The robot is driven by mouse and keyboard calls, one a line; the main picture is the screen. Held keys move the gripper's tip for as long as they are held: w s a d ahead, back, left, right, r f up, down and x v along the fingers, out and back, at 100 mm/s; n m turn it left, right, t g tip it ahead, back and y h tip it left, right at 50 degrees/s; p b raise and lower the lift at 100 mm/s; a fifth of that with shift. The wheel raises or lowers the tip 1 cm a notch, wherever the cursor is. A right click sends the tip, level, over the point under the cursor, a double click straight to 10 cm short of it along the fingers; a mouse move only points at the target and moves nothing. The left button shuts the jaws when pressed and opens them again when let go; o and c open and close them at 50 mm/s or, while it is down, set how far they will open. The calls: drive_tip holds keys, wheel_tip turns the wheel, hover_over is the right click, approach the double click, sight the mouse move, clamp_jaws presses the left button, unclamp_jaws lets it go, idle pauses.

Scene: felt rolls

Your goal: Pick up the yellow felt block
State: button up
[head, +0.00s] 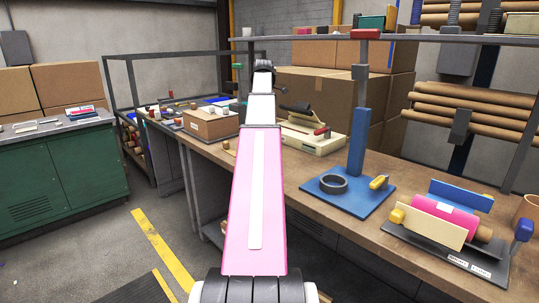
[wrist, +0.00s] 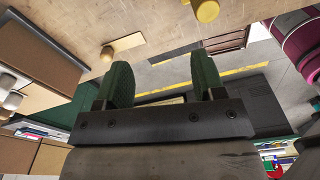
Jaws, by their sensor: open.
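A small yellow block-like piece (head: 378,182) lies on the blue base plate (head: 345,204) of a stand, beside a dark ring; it is the likeliest yellow felt block. A yellow knob-like piece (head: 397,215) is on the rack with the pink roll. In the wrist view a rounded yellow piece (wrist: 207,11) shows at the top edge; I cannot tell which thing it is. My gripper (wrist: 163,80) is open, its two green fingers apart with nothing held between them. In the head view my arm reaches over the bench, and its fingers are not clear.
The wooden bench (head: 300,187) carries a cardboard box (head: 211,123), a cream machine (head: 312,135) and the dark ring (head: 333,183). The blue post (head: 357,145) rises right of my arm. The rack's pink roll (head: 443,212) is at right. A green cabinet (head: 62,180) stands left.

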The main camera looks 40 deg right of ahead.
drive_tip(key=shift+h, duration=0.3)
drive_tip(key=s, duration=0.2)
drive_tip(key=s+a+f, duration=0.1)
drive_tip(key=s, duration=0.3)
drive_tip(key=shift+s+a+f, duration=0.25)
drive_tip(key=shift+s, duration=0.1)
drive_tip(key=shift+s+f, duration=0.1)
drive_tip(key=shift+f, duration=0.05)
wheel_tip(320, 180, down, 5)
drive_tip(key=shift+r, duration=0.1)
drive_tip(key=shift+w+d+f, duration=0.1)
drive_tip(key=shift+w+f, duration=0.05)
drive_tip(key=shift+f, duration=0.8)
drive_tip(key=shift+w+d+f, duration=0.1)
drive_tip(key=shift+f, duration=0.85)
drive_tip(key=shift+w+d+f, duration=0.1)
drive_tip(key=shift+w+f, duration=0.05)
drive_tip(key=shift+f, duration=0.8)
clamp_jaws()
